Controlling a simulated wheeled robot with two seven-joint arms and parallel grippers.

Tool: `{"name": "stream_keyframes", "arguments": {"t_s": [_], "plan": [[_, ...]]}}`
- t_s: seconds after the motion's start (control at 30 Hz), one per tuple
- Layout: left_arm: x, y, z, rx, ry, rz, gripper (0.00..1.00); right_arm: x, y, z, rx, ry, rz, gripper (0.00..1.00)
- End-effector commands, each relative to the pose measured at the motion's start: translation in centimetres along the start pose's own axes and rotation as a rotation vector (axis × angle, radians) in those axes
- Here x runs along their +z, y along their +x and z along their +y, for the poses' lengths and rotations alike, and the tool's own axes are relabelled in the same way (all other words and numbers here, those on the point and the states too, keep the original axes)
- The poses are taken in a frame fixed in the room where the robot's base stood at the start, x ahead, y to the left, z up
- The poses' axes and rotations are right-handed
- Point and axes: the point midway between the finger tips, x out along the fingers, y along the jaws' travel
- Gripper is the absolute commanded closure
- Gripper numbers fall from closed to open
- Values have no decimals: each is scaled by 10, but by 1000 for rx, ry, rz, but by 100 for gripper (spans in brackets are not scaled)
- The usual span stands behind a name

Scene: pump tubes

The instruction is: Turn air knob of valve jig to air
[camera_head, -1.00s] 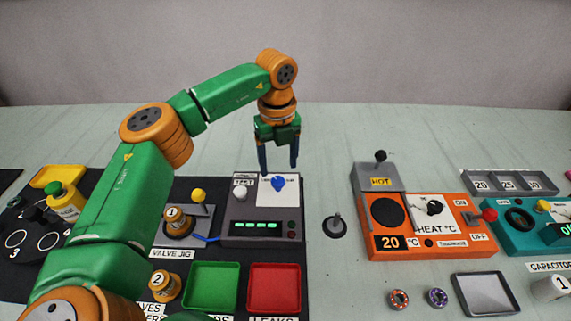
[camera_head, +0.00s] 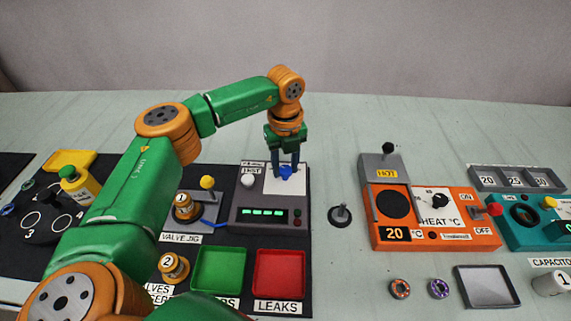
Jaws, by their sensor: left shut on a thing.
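The valve jig is a dark grey box (camera_head: 272,221) with a green lit display, on the black mat left of the middle. Its blue air knob (camera_head: 286,173) sits on a white plate at the top right of the box. My left gripper (camera_head: 286,172) points down from above, its two dark fingers shut on the blue knob. The fingers partly cover the knob and the plate's markings, so its pointing direction cannot be told. A white knob (camera_head: 248,180) sits to its left. The right gripper is not in view.
A brass valve marked 1 (camera_head: 185,207) stands by a yellow-knobbed lever (camera_head: 207,183). A green tray (camera_head: 218,270) and a red tray (camera_head: 279,273) lie in front. A black-based lever (camera_head: 340,215) and the orange heat box (camera_head: 433,218) stand to the right. Bare table lies between them.

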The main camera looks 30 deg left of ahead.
Motion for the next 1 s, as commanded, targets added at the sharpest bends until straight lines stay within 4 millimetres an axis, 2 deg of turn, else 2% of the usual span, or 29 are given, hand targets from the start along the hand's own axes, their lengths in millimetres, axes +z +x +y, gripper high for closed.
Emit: {"name": "stream_keyframes", "arguments": {"t_s": [0.37,1.0], "plan": [[1,-1,0,1,187,-1,100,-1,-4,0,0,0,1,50],[1,-1,-1,-1,791,-4,100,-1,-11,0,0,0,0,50]]}}
